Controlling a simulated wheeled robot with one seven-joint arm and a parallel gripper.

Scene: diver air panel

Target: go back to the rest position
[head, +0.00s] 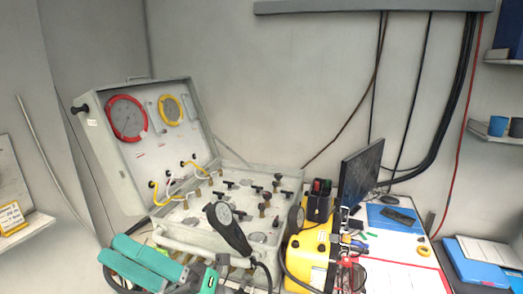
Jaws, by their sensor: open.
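My gripper cannot be made out in the head view, so its place over the room does not show. The diver air panel (172,226) is a grey case standing open left of centre. Its raised lid (150,157) carries a red-rimmed gauge (127,118) and a smaller yellow-rimmed gauge (171,110). Several dark valve handles stand on its lower face. Yellow and white hoses loop across the hinge side. A black piece with a round grey face (227,224) stands in front of the panel and hides part of it.
Teal sleeved pieces (150,258) fill the lower left. A yellow case (308,258) stands right of the panel. A dark monitor (360,177) stands behind it, near a blue clipboard (396,219) and a tape roll (424,251). Shelves line the right wall. Cables hang on the back wall.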

